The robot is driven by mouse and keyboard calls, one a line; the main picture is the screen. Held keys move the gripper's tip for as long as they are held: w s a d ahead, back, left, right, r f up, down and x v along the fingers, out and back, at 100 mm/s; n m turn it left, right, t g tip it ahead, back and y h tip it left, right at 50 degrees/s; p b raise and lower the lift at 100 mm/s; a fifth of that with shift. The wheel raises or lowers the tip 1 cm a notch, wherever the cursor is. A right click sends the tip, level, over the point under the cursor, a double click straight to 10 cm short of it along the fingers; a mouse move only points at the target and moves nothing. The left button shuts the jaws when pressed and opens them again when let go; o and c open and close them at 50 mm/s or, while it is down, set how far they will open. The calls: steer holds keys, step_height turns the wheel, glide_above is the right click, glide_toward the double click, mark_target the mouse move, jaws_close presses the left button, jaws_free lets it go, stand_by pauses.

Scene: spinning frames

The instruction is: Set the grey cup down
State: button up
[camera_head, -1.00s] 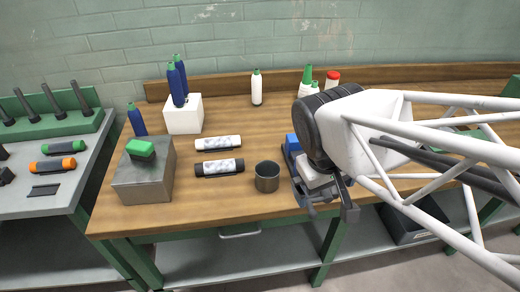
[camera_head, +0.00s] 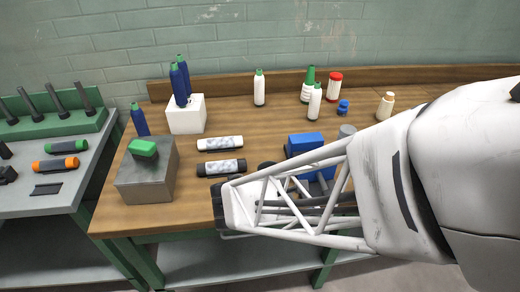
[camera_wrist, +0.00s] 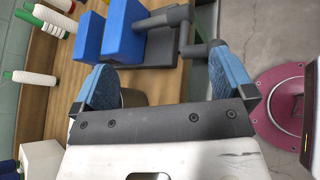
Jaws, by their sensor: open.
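In the head view my white wrist and arm cover the front of the bench and hide most or all of the cup and the fingertips.
A blue vise (camera_head: 305,143) stands close by on the wooden bench (camera_head: 182,208). A black-banded cylinder (camera_head: 222,167) and a white one (camera_head: 220,144) lie to the left. A grey block (camera_head: 147,185) stands further left. Several bottles stand at the back.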

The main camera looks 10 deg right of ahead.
steer(key=w+a+f+n+t, duration=0.1)
steer(key=a+f+n+t, duration=0.1)
steer(key=a+n+t, duration=0.1)
steer(key=w+a+f+n+t, duration=0.1)
steer(key=a+f+n+t, duration=0.1)
steer(key=a+n, duration=0.1)
steer(key=w+a+f+n+t+y, duration=0.1)
steer(key=a+f+n+t, duration=0.1)
steer(key=a+n+t, duration=0.1)
steer(key=shift+w+a+f+n+t, duration=0.15)
steer(key=shift+a+n+t, duration=0.15)
steer(key=shift+a+n, duration=0.25)
steer(key=shift+a+f+n+t, duration=0.25)
steer(key=shift+a+n+t, duration=0.1)
steer(key=shift+a, duration=0.1)
steer(key=shift+w+d, duration=0.1)
steer(key=shift+d, duration=0.05)
steer(key=shift+x, duration=3.25)
steer(key=shift+w, duration=0.1)
steer(key=shift+x, duration=2.5)
steer(key=shift+f, duration=0.1)
steer(key=shift+c, duration=0.3)
